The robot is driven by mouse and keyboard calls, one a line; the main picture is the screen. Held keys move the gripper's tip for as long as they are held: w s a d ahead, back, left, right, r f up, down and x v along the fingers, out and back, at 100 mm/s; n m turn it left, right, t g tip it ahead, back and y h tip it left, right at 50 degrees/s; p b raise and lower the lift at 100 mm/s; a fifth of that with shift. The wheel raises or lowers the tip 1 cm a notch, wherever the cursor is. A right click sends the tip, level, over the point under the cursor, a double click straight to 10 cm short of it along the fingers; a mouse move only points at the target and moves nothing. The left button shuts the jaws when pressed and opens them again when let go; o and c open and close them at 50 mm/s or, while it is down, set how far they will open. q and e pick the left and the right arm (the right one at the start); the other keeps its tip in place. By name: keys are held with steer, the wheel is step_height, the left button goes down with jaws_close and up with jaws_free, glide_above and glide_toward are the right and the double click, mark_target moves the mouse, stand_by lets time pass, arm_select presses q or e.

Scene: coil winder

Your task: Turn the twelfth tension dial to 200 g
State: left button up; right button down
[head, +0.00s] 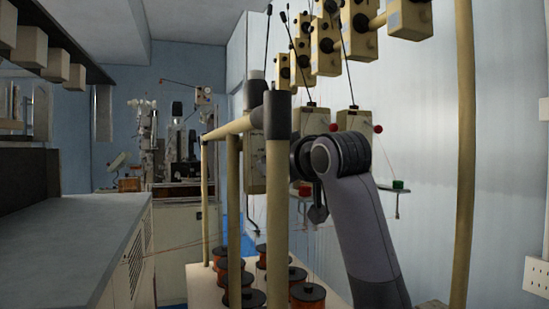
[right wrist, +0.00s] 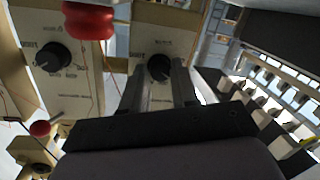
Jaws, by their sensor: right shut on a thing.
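In the right wrist view, a cream tensioner box (right wrist: 165,40) carries a black round dial (right wrist: 159,65) with a printed scale that is too blurred to read. My right gripper (right wrist: 161,77) is shut on this dial, one finger on each side of it. Another cream box with a black dial (right wrist: 52,57) stands to its left. In the head view, cream tensioner boxes (head: 355,121) hang beyond my right arm, which hides part of them. The dial I hold cannot be made out there. My left gripper is not in view.
A wooden frame with a dark-topped post (head: 278,200) stands in front of the boxes. Copper wire spools (head: 307,297) stand below, with thin wires rising. Red balls (head: 378,129) sit near the boxes. A grey cabinet (head: 70,235) fills the left.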

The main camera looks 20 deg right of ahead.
stand_by(0.5)
steer(key=c, duration=0.9)
jaws_free()
steer(key=shift+o, duration=0.2)
steer(key=s+d+b, duration=0.1)
steer(key=s, duration=0.6)
steer(key=shift+r+b, duration=0.3)
steer(key=shift+r, duration=0.1)
